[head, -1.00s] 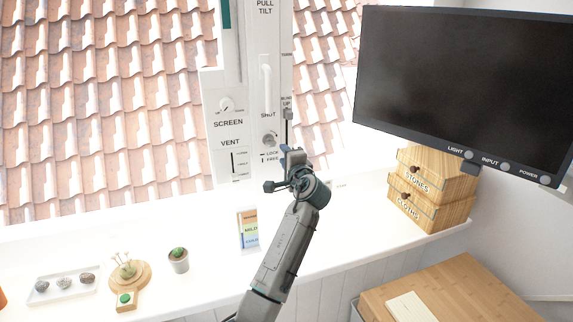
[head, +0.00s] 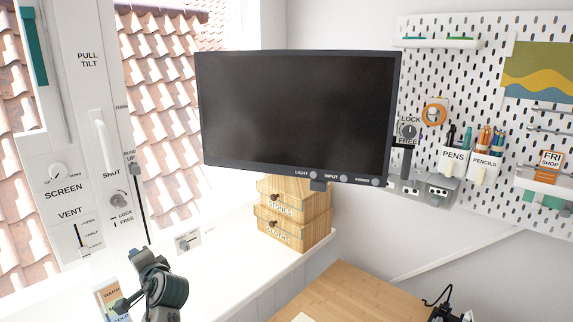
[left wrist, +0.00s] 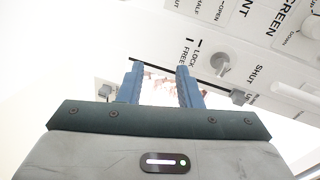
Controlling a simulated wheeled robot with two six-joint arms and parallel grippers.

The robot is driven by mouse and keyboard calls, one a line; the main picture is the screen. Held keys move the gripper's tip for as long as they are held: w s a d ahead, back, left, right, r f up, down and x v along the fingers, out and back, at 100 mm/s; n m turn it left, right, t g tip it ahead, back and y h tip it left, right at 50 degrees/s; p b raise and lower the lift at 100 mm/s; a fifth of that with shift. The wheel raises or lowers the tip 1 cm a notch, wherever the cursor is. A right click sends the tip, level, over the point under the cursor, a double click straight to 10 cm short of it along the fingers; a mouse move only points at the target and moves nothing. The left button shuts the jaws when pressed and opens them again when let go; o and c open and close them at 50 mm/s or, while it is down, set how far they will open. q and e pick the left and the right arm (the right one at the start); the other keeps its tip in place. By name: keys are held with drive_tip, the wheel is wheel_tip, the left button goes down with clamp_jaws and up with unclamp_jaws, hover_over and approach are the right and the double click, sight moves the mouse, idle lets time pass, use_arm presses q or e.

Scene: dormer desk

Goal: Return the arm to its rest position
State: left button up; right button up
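My left gripper (head: 146,262) is at the bottom left of the head view, in front of the window panel and above the white sill. In the left wrist view its two blue fingers (left wrist: 160,88) stand apart with nothing between them. The window panel (head: 92,120) with its SHUT handle, LOCK/FREE knob and VENT slider is behind the gripper. In the left wrist view the panel (left wrist: 235,45) shows upside down beyond the fingers, apart from them as far as I can tell. My right gripper is not clearly in view.
A black monitor (head: 297,115) hangs in the middle. Wooden drawers (head: 293,222) stand on the sill below it. A small card (head: 108,297) stands beside my left gripper. A pegboard (head: 490,90) with pen cups is at right. A wooden desktop (head: 345,292) lies at bottom.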

use_arm(q)
drive_tip(key=s+d+f+n+g+h, duration=0.2)
drive_tip(key=s+f+h, duration=0.2)
drive_tip(key=s+f, duration=0.8)
drive_tip(key=s+d+f+n+g+h, duration=0.1)
drive_tip(key=s+d+f+g+h, duration=0.2)
drive_tip(key=s, duration=0.7)
drive_tip(key=s+d+f+n+h, duration=0.1)
drive_tip(key=s+d+f+n, duration=0.2)
drive_tip(key=s, duration=0.7)
drive_tip(key=s+d+f+g+h, duration=0.25)
drive_tip(key=s+d, duration=0.25)
drive_tip(key=s, duration=0.5)
drive_tip(key=a+f, duration=0.3)
drive_tip(key=f, duration=2.8)
drive_tip(key=s+a+f+g, duration=0.1)
drive_tip(key=s+f+g, duration=0.1)
drive_tip(key=s+f, duration=1.6)
drive_tip(key=shift+a+f, duration=0.3)
drive_tip(key=shift+f, duration=0.15)
